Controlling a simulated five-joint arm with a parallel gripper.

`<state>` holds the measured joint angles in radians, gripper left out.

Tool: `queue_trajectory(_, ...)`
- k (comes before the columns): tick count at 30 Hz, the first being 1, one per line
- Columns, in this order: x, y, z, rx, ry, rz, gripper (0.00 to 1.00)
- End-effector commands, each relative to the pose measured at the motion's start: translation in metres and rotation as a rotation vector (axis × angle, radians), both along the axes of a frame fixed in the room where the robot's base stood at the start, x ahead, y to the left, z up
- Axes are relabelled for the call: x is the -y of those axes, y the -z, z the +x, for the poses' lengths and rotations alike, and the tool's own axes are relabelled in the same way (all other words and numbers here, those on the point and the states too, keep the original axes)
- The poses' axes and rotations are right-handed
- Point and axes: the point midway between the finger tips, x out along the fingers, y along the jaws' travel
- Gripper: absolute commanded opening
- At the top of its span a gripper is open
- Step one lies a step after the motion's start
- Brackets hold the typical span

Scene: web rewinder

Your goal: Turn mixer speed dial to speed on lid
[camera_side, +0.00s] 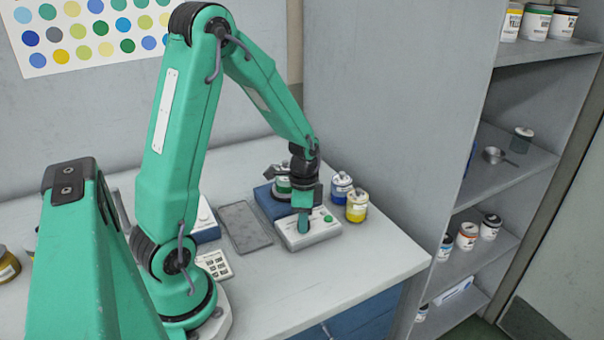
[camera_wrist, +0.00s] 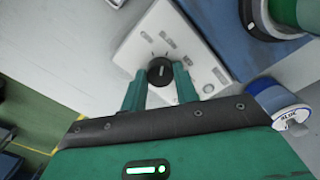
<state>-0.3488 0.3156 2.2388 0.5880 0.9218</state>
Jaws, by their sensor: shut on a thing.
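The white mixer control box (camera_side: 323,230) stands on the table below my gripper (camera_side: 304,224). Its black speed dial (camera_wrist: 160,70), with a pale pointer mark, sits between my green fingers in the wrist view, and my gripper (camera_wrist: 160,83) is shut on it from both sides. Small marks and printed labels run along the box top (camera_wrist: 150,35); I cannot read them. The mixer's blue base (camera_wrist: 235,30) is beside the box, with a green jar (camera_side: 283,185) on it. I cannot read a speed on any lid.
A blue jar (camera_side: 342,188) and a yellow jar (camera_side: 357,207) stand close to the right of the box. A grey tray (camera_side: 245,227) and a white panel of small squares (camera_side: 214,265) lie to the left. The table front (camera_side: 345,275) is clear.

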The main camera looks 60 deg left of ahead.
Motion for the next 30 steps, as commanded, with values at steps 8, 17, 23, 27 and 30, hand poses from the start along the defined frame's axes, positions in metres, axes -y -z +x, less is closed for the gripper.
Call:
queue_trajectory(8,0.0005,-0.0011,0.0008,0.002,0.163,0.001,0.07)
queue_trajectory(17,0.0007,-0.0012,0.001,0.002,0.216,0.001,0.07)
queue_trajectory(23,0.0007,-0.0013,0.0011,0.002,0.216,0.001,0.07)
queue_trajectory(27,0.0007,-0.0013,0.0011,0.003,0.216,0.0,0.39)
queue_trajectory(30,0.0006,-0.0011,0.0009,0.002,0.215,0.001,0.51)
